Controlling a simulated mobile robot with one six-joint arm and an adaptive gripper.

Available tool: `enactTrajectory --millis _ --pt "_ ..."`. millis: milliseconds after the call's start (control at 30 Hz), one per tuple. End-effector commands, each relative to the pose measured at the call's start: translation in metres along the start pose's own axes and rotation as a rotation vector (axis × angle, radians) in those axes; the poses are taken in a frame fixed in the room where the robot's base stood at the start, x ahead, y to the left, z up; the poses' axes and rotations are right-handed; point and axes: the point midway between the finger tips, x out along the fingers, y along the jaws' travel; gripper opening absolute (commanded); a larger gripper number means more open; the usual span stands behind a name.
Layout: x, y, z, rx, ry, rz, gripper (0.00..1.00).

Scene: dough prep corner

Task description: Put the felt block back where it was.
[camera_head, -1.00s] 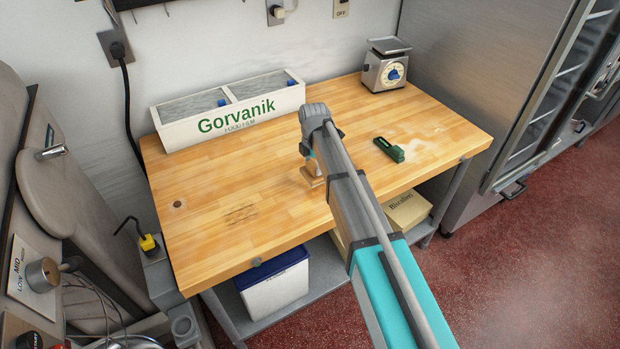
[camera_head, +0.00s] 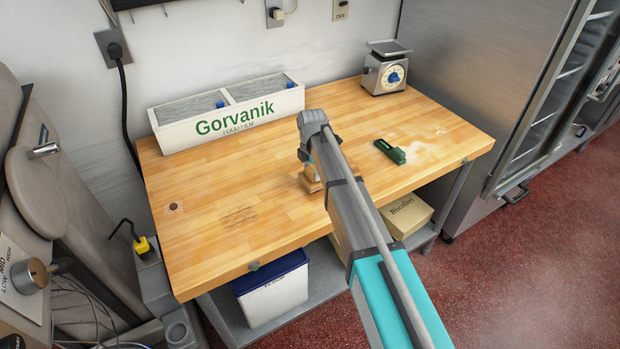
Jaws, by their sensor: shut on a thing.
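My gripper (camera_head: 309,168) points down over the middle of the wooden table, partly hidden behind my own arm. It is shut on a tan block (camera_head: 309,183), seen low between and below the fingers; I take this to be the felt block, though only part of it shows. The block is at or just above the tabletop; I cannot tell whether it touches. A dark green tool (camera_head: 390,151) lies on the table to the right of my arm, apart from the gripper.
The wooden table (camera_head: 215,235) has a long white two-bin box (camera_head: 220,128) at the back left and a scale (camera_head: 386,72) at the back right. Pale flour-like patches lie near the green tool. The left half is mostly clear. A steel cabinet (camera_head: 470,85) stands at right.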

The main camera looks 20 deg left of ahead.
Motion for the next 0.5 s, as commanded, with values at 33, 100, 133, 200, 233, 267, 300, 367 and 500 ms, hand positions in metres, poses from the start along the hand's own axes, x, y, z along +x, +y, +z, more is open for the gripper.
enactTrajectory --millis 33,100,133,200,233,267,300,367,500 --pt "0.0086 -0.0001 -0.0002 0.000 0.000 0.000 0.27" --pt "0.0128 -0.0001 -0.0003 0.000 0.000 0.000 0.27" --pt "0.0142 -0.0001 -0.0003 0.000 0.000 0.000 0.27" --pt "0.0162 0.0000 -0.0004 0.000 0.000 0.000 0.27" --pt "0.0166 0.0000 -0.0005 -0.001 0.000 0.000 0.27" --pt "0.0168 0.0000 -0.0005 -0.001 0.000 0.000 0.27" --pt "0.0168 0.0000 -0.0005 -0.001 0.000 0.000 0.27" --pt "0.0164 0.0001 -0.0006 -0.001 0.000 0.000 0.27" --pt "0.0159 0.0001 -0.0008 -0.001 0.000 0.000 0.27"
